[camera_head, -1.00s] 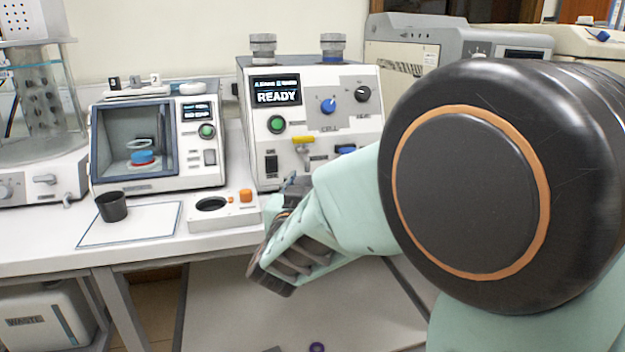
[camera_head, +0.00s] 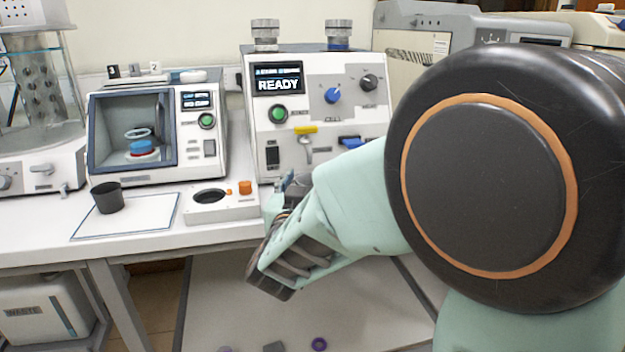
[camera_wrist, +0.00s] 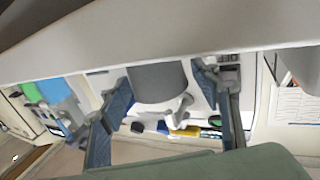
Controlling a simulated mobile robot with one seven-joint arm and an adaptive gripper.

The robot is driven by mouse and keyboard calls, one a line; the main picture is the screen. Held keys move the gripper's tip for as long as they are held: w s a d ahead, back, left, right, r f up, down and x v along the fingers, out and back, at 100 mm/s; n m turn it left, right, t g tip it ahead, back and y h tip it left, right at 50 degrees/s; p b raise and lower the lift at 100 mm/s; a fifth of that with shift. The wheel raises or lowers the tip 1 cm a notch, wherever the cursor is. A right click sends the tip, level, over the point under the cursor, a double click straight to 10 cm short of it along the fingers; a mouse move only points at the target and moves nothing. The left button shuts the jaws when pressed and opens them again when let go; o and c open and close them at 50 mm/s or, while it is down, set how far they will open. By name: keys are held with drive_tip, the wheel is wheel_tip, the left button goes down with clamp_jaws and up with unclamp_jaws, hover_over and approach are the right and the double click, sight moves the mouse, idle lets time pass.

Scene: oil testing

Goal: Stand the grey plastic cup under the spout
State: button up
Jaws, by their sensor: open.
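In the wrist view, which looks upside down, a grey cup (camera_wrist: 157,82) is between the fingers of my gripper (camera_wrist: 163,88). The fingers stand apart on either side of it, and the gripper is open. A metal spout (camera_wrist: 182,107) shows right by the cup's rim; whether it is exactly over the opening I cannot tell. In the head view my gripper (camera_head: 284,195) is at the front of the machine showing READY (camera_head: 315,110), below its yellow lever (camera_head: 305,130). My arm hides the cup and the spout's lower end there.
A dark cup (camera_head: 107,198) stands on a blue-edged white mat (camera_head: 150,215) at left. A low white block with a round hole (camera_head: 235,207) lies beside the mat. A boxy machine with an open chamber (camera_head: 195,150) stands behind. The bench's front edge runs below my gripper.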

drive_tip(key=shift+r, duration=0.25)
drive_tip(key=s+a+p, duration=0.1)
drive_tip(key=s+p, duration=0.1)
drive_tip(key=s, duration=1)
drive_tip(key=shift+a, duration=0.2)
drive_tip(key=shift+w, duration=0.1)
